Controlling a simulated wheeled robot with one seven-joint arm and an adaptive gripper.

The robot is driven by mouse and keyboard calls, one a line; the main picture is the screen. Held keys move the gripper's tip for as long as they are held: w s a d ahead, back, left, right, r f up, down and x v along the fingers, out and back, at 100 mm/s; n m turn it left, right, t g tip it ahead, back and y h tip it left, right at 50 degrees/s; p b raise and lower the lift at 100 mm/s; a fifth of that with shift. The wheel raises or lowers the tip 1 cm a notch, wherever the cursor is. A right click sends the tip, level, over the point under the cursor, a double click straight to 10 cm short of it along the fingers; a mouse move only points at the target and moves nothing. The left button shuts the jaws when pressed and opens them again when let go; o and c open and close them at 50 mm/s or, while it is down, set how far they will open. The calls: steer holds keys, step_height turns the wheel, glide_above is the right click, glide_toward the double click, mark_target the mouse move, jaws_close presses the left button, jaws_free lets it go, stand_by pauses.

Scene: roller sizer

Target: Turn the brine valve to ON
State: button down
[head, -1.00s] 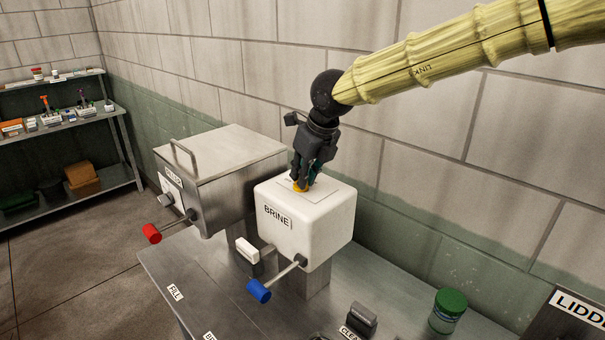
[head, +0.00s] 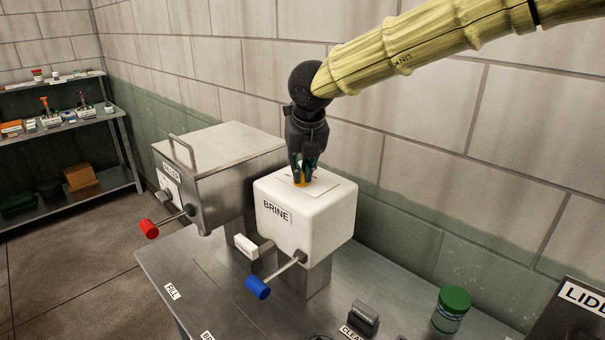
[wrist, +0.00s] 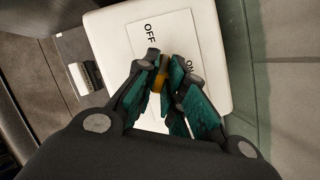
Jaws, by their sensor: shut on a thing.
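The white brine box (head: 325,225), labelled BRINE, stands on the metal table. On its top is a white plate (head: 335,190); in the wrist view this plate (wrist: 181,40) shows OFF near its upper left and ON to the right. The small orange-yellow valve handle (wrist: 159,82) sits on the plate between these words. My gripper (head: 303,182) points down on the box top, its fingers closed around the handle. The fingers (wrist: 165,85) hide much of the handle, so I cannot tell exactly which word it points to.
The steel filler box (head: 225,165) with a red-ended lever (head: 149,229) stands to the left. A green-lidded jar (head: 452,308) is at the right. The block wall is close behind.

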steer(key=m+h+b, duration=0.1)
steer(key=m, duration=0.2)
steer(key=m+h+b, duration=0.1)
steer(key=m, duration=0.2)
steer(key=shift+w+a+b, duration=0.15)
steer(key=shift+a+b, duration=0.05)
steer(key=shift+b, duration=0.15)
steer(key=m+h+b, duration=0.1)
steer(key=m, duration=0.2)
steer(key=m+g+h+b, duration=0.1)
steer(key=m, duration=0.2)
steer(key=shift+m+h, duration=0.3)
steer(key=shift+g, duration=0.3)
steer(key=shift+f, duration=0.1)
steer(key=c, duration=1.8)
jaws_free()
steer(key=o, duration=0.3)
steer(key=shift+w+d, duration=0.1)
steer(key=shift+w, duration=0.1)
steer(key=shift+s+a, duration=0.15)
steer(key=shift+a, duration=0.1)
steer(key=shift+a+r, duration=0.15)
steer(key=shift+r, duration=0.6)
steer(key=v, duration=1)
steer(key=shift+s+r, duration=0.15)
steer(key=shift+r, duration=0.05)
